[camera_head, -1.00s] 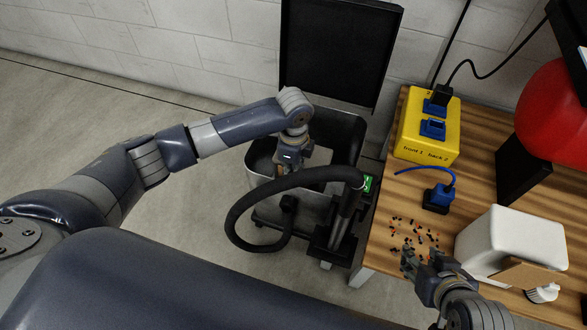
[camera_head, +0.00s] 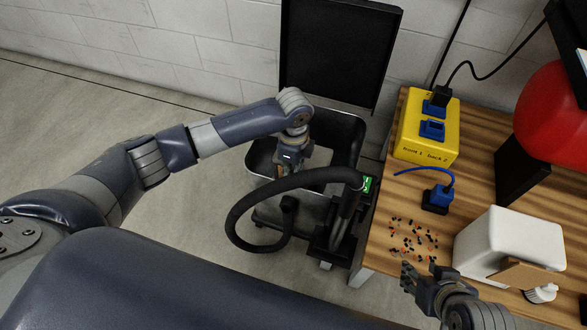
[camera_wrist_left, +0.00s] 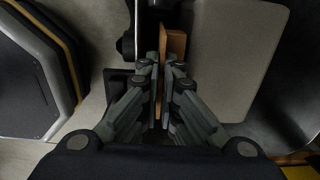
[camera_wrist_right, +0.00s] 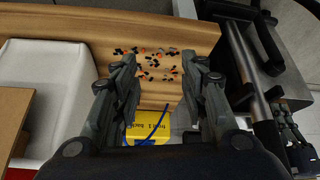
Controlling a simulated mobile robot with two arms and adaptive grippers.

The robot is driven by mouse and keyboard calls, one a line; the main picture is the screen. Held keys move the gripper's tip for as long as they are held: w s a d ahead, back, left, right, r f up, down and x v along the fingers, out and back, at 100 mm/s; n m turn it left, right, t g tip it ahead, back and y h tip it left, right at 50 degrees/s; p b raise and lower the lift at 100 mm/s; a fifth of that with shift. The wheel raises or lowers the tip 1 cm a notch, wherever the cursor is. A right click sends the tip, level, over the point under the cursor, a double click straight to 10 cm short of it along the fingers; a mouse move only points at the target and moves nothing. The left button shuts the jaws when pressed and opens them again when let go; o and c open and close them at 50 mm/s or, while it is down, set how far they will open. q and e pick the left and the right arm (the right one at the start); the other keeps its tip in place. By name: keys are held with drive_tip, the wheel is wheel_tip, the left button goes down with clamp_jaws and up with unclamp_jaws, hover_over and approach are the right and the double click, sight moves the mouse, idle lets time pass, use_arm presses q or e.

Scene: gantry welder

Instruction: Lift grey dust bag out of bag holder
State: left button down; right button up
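The open bag holder (camera_head: 347,128) is a dark grey, round-cornered bin below a raised black lid, in the head view's middle. My left gripper (camera_head: 290,160) reaches down over it. In the left wrist view, my left gripper (camera_wrist_left: 160,75) has its fingers close together on a thin brown plate (camera_wrist_left: 174,44). A flat, pale grey panel (camera_wrist_left: 235,60) beside the plate looks like the grey dust bag; most of the bag is hidden in the head view. My right gripper (camera_head: 422,270) is open and empty near the table's left edge; it also shows in the right wrist view (camera_wrist_right: 163,75).
A thick black hose (camera_head: 245,205) loops in front of the bin. The wooden table (camera_head: 385,245) at right carries scattered small bits (camera_head: 412,238), a white box (camera_head: 510,240), a yellow socket box (camera_head: 425,130) and a blue plug (camera_head: 438,196). The floor at left is clear.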

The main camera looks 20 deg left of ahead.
use_arm(q)
drive_tip(key=shift+r+p, duration=1.2)
drive_tip(key=shift+p, duration=0.25)
use_arm(e)
drive_tip(key=shift+s+d+r+g, duration=0.6)
drive_tip(key=shift+s+g, duration=0.6)
drive_tip(key=shift+s, duration=1.2)
use_arm(q)
drive_tip(key=shift+r+p, duration=0.5)
drive_tip(key=shift+p, duration=0.1)
drive_tip(key=shift+r+p, duration=0.55)
drive_tip(key=shift+p, duration=0.15)
use_arm(e)
drive_tip(key=s+x, duration=0.1)
drive_tip(key=x, duration=0.8)
drive_tip(key=shift+d+f+g+h, duration=0.15)
drive_tip(key=shift+f+g+h, duration=0.15)
drive_tip(key=shift+f, duration=0.35)
drive_tip(key=shift+s+f, duration=0.1)
